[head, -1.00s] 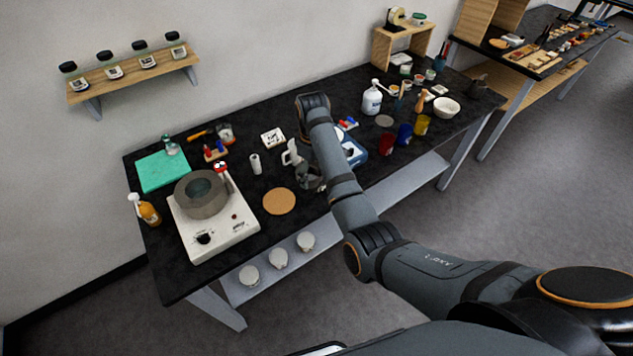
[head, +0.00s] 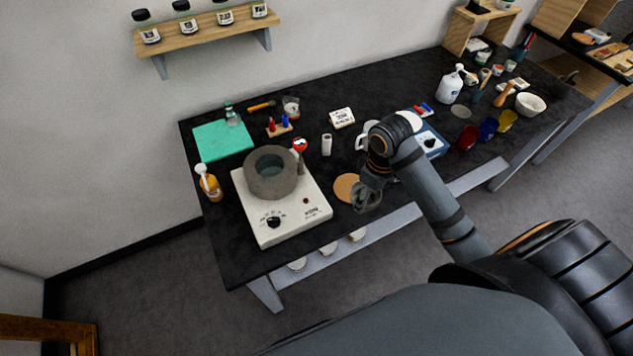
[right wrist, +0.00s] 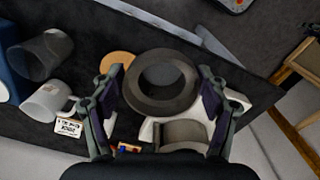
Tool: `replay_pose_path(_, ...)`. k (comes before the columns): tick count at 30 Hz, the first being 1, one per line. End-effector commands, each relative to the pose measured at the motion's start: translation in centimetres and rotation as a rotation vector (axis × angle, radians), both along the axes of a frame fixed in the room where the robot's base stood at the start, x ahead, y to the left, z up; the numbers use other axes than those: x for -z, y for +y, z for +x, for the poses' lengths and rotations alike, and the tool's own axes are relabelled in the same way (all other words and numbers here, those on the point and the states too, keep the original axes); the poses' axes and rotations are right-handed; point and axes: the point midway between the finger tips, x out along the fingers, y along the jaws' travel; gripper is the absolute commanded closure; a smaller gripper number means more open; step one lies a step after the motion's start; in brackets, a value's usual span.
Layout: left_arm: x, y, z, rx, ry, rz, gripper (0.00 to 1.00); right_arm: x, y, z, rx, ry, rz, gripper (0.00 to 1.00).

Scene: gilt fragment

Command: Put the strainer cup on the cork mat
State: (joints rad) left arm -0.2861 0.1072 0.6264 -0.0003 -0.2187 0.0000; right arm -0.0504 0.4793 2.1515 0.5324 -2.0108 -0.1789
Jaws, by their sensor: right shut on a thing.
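The strainer cup (right wrist: 162,82), a dark grey round cup with an open top, sits between the fingers of my right gripper (right wrist: 160,95) in the right wrist view. The gripper is shut on it. In the head view the gripper (head: 368,190) holds the cup (head: 366,202) low at the right side of the round cork mat (head: 346,187). The cup hides part of the mat in both views; a strip of the mat (right wrist: 116,62) shows beside it. I cannot tell whether the cup touches the mat. My left gripper is not in view.
A white hot plate (head: 290,222) with a thick grey ring (head: 271,180) stands just left of the mat. A white mug (right wrist: 48,102) and a grey cup (right wrist: 42,54) stand nearby. A white cylinder (head: 326,145) is behind the mat. The table's front edge is close.

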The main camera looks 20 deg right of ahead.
Motion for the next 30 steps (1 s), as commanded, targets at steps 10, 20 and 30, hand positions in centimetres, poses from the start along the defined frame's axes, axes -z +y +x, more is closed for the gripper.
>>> replay_pose_path(10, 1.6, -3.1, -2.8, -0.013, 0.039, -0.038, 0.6, 1.3, -0.5, 1.8, -0.005, -0.002, 0.003, 0.54)
replay_pose_path(20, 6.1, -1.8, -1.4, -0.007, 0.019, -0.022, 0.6, 6.8, -3.2, 9.9, -0.007, 0.001, 0.003, 0.54)
replay_pose_path(30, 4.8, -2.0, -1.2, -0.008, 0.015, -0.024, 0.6, 9.4, -4.1, 12.3, -0.009, -0.001, -0.001, 0.54)
